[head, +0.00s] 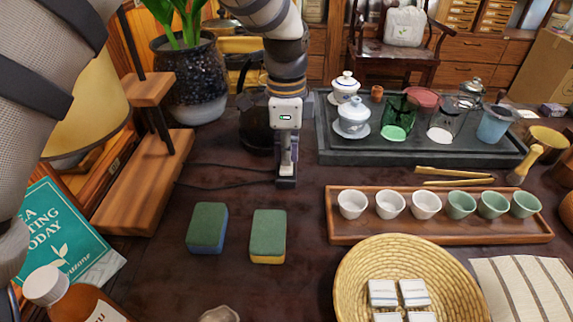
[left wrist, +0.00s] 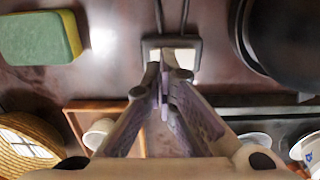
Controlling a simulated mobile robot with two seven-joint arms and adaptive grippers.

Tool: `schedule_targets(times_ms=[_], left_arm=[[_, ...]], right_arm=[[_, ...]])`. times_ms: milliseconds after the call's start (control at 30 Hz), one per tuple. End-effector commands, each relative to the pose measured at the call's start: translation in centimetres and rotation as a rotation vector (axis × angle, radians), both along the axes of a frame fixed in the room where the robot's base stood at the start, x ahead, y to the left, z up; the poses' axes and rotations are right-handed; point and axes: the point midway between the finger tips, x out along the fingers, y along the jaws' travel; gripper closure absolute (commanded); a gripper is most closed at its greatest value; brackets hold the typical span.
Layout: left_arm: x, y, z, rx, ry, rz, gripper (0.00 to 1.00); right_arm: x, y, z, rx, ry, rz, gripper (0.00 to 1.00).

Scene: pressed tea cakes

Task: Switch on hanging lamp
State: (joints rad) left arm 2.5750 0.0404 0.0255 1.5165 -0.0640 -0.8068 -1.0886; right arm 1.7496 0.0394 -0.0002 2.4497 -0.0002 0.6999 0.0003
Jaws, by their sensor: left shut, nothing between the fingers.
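The hanging lamp's yellow shade (head: 92,105) shows at the left of the head view, partly hidden by my arm. Its wooden stand (head: 145,185) stands beside it; I cannot tell whether it is lit. A thin dark cord (head: 228,167) runs right from the stand to below my left gripper (head: 287,172). In the left wrist view a dark-framed switch with a pale middle (left wrist: 184,57) lies on the table at the cord's end. My left gripper (left wrist: 164,68) points down, shut and empty, with its tips over the switch; whether they touch is unclear. My right gripper is not in view.
Two sponges (head: 207,228) (head: 268,236) lie in front of the gripper. A black kettle (head: 254,125) stands close behind it. A wooden tray of cups (head: 440,232) and a dark tea tray (head: 430,153) are to the right, and a woven basket (head: 350,285) is at front right.

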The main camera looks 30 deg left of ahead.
Motion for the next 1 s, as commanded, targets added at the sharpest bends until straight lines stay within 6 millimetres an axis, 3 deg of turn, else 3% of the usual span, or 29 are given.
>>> schedule_targets(times_ms=[1000], left_arm=[[0.0, 0.0, -1.3, 0.0, 0.001, 0.0, 1.0]], right_arm=[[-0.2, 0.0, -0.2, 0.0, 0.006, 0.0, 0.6]])
